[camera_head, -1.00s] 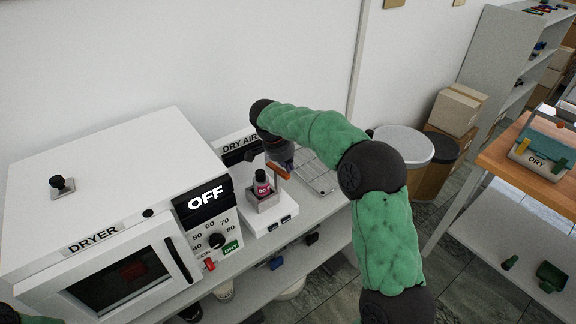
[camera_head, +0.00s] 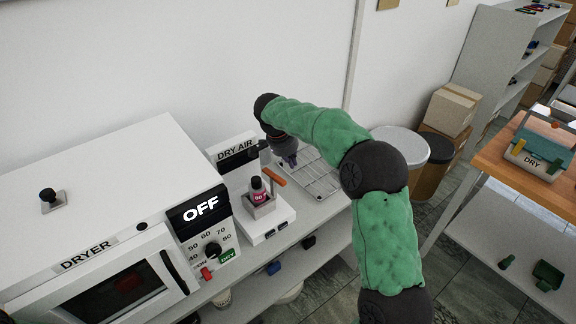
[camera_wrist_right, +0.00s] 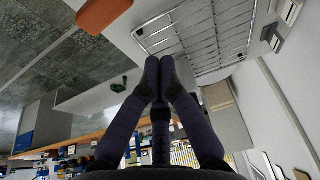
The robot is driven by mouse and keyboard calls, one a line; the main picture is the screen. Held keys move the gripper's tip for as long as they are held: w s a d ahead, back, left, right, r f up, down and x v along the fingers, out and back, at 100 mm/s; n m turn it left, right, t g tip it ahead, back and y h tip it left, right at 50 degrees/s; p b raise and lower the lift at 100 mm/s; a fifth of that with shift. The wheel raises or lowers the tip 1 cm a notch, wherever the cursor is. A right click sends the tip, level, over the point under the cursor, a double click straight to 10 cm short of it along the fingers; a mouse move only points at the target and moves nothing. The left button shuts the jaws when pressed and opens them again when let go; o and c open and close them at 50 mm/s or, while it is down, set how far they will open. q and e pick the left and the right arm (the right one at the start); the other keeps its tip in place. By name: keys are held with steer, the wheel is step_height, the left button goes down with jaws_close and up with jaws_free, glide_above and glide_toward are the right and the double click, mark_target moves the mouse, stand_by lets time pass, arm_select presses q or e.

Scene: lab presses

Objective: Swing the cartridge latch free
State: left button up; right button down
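The orange latch handle (camera_head: 275,177) sits at the upper right of the cartridge holder (camera_head: 262,208) on the white DRY AIR unit (camera_head: 237,150). A dark cartridge with a pink label (camera_head: 258,190) stands upright in the holder. My right gripper (camera_head: 291,162) is just beyond the handle, above the wire rack, apart from the handle. In the right wrist view its two fingers (camera_wrist_right: 159,65) meet at the tips with nothing between them. An orange piece, seemingly the handle (camera_wrist_right: 103,14), shows at the top left there. My left gripper is not visible.
The white dryer (camera_head: 105,205), reading OFF, fills the left. A wire rack (camera_head: 322,182) lies on the shelf right of the unit. Bins (camera_head: 402,143) and cardboard boxes (camera_head: 450,108) stand behind my right arm. A wooden table (camera_head: 490,155) is at the right.

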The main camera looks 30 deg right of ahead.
steer(key=p+v, duration=0.1)
steer(key=v, duration=0.7)
steer(key=shift+s+p, duration=0.3)
steer(key=shift+s, duration=0.05)
